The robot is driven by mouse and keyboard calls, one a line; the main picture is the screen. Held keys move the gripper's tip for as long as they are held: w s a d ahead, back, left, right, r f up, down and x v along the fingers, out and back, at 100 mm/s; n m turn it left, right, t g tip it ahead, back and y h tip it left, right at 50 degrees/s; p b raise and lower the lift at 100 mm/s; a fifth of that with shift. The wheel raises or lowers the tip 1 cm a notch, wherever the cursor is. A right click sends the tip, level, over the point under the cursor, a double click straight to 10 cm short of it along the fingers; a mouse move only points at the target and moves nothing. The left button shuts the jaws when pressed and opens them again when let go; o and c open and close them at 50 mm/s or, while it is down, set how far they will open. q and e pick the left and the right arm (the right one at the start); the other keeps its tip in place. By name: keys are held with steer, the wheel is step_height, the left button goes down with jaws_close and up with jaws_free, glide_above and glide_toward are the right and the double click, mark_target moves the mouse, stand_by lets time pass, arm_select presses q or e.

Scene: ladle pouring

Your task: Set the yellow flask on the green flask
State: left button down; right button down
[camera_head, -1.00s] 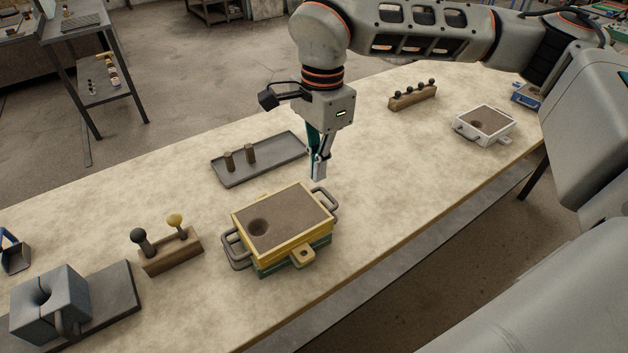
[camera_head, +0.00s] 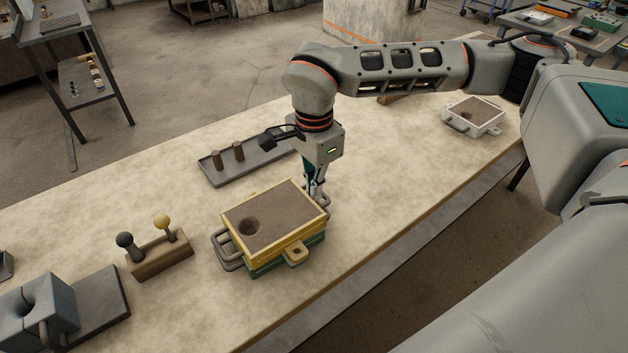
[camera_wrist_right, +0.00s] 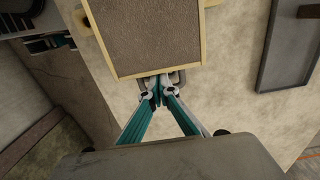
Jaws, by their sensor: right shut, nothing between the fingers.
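The yellow flask (camera_head: 284,212), a sand-filled frame with a round hole, sits on top of the green flask (camera_head: 288,258) on the table. Only the green flask's lower side shows beneath it. The stack looks level, though I cannot tell whether the edges line up exactly. My right gripper (camera_head: 316,190) is shut and empty, low at the stack's far right end beside a grey handle. In the right wrist view, the gripper's fingertips (camera_wrist_right: 160,92) are close to the handle at the edge of the yellow flask (camera_wrist_right: 146,40). My left gripper is not in view.
A dark tray (camera_head: 262,162) with two brown pegs lies behind the stack. A wooden block (camera_head: 160,256) with a dark and a yellow knob stands left. A grey split block (camera_head: 38,312) is at lower left. A white flask (camera_head: 474,116) stands far right. The table's front right is clear.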

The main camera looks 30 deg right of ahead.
steer(key=shift+a, duration=0.1)
steer(key=shift+a+r+p, duration=0.15)
steer(key=shift+a+p, duration=0.15)
steer(key=shift+p, duration=0.05)
steer(key=shift+s+a, duration=0.1)
steer(key=shift+a, duration=0.25)
